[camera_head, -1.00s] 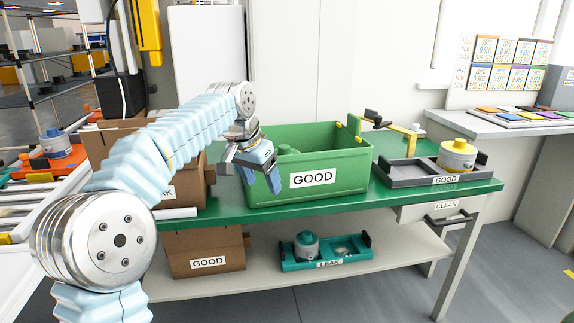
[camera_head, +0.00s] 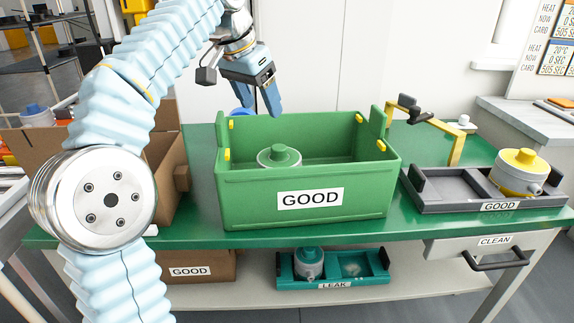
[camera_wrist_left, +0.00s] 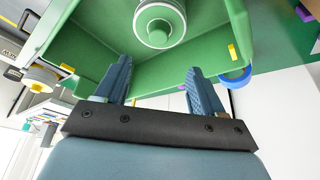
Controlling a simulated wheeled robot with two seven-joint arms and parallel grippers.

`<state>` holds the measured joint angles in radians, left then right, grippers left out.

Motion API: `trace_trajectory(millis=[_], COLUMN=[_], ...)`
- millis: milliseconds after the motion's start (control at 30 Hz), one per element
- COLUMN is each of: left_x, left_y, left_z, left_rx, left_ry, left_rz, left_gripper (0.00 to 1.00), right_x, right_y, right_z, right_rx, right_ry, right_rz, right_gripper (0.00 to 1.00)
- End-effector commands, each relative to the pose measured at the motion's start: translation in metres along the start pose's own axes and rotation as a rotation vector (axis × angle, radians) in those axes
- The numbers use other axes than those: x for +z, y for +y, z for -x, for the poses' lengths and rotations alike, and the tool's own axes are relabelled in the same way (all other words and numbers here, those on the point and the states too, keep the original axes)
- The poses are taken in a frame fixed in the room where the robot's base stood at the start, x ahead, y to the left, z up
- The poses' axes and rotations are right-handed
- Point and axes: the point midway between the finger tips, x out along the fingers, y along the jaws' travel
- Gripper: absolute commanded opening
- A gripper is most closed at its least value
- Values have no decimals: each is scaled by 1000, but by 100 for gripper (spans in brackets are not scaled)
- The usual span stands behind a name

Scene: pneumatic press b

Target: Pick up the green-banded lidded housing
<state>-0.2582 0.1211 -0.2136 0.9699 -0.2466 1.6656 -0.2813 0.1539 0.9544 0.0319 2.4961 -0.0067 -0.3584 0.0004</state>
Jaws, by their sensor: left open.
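A pale housing with a green lid (camera_head: 279,156) stands upright inside the green GOOD bin (camera_head: 309,205), left of its middle. Its lower part is hidden by the bin's front wall. In the left wrist view the housing (camera_wrist_left: 160,22) shows at the top, beyond the fingertips. My left gripper (camera_head: 262,112) is open and empty, fingers pointing down near the bin's back rim, above and behind the housing. Its two fingers (camera_wrist_left: 158,68) are spread apart in the wrist view, with nothing between them. My right gripper is not in view.
A dark GOOD tray (camera_head: 447,190) with a yellow-lidded housing (camera_head: 519,172) stands right of the bin. A cardboard box (camera_head: 165,190) is at left. A teal LEAK tray (camera_head: 335,283) is on the lower shelf. A blue round thing (camera_wrist_left: 236,78) lies behind the bin.

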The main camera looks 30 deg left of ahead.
Motion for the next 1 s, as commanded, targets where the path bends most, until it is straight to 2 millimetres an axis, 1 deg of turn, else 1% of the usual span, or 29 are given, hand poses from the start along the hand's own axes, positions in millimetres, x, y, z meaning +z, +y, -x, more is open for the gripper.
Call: trace_trajectory(millis=[100,233,300,467,567,700,800,1000], left_x=[2,2,1,0,0,-1,-1,-2], left_y=[1,0,0,1,2,3,3,2], left_z=[-27,-55,-65,-76,-90,-113,-123,-126], left_rx=[2,2,1,1,1,1,1,0], left_ry=[-5,-3,-2,0,-3,-3,-2,0], left_rz=[0,1,1,0,0,0,0,1], left_gripper=[69,69,69,69,69,69,69,69], right_x=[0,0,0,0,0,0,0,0], right_y=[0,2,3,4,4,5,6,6], right_z=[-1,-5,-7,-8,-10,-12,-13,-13], right_rx=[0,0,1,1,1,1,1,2], right_ry=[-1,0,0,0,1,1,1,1], right_rz=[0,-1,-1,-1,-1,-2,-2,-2], right_gripper=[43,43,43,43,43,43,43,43])
